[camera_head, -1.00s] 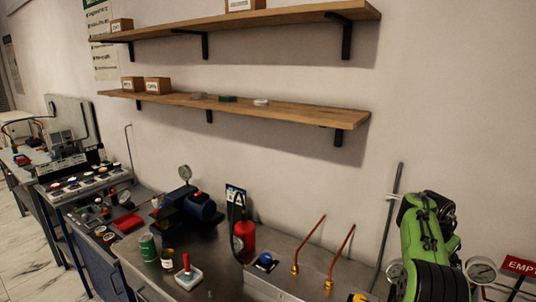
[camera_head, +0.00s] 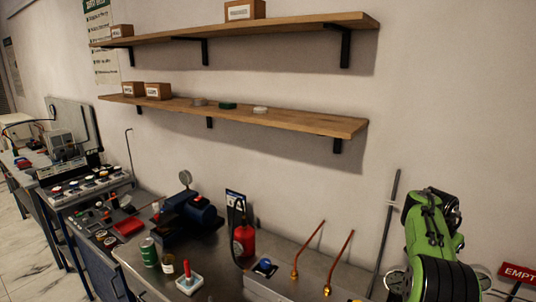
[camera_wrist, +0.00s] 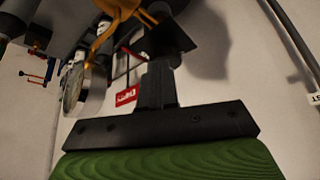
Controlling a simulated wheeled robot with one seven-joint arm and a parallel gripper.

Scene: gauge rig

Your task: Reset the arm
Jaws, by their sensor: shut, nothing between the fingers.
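My green and black arm (camera_head: 432,240) stands at the right of the head view, in front of the bench and wall. My gripper (camera_wrist: 157,72) shows in the wrist view as black fingers held together beyond a black mounting bar and a green ribbed body. Nothing is held between the fingers. The gripper's end cannot be made out in the head view. In the wrist view a round gauge (camera_wrist: 74,88) is left of the fingers, and a red label (camera_wrist: 126,96) is just beside them.
The bench holds a blue pump (camera_head: 190,212), a red extinguisher (camera_head: 244,241), a green can (camera_head: 149,252), a red-handled switch (camera_head: 188,280) and two copper tubes (camera_head: 309,249). A gauge stands close beside my arm. Two wooden shelves (camera_head: 300,122) hang above; the wall between shelves and bench is clear.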

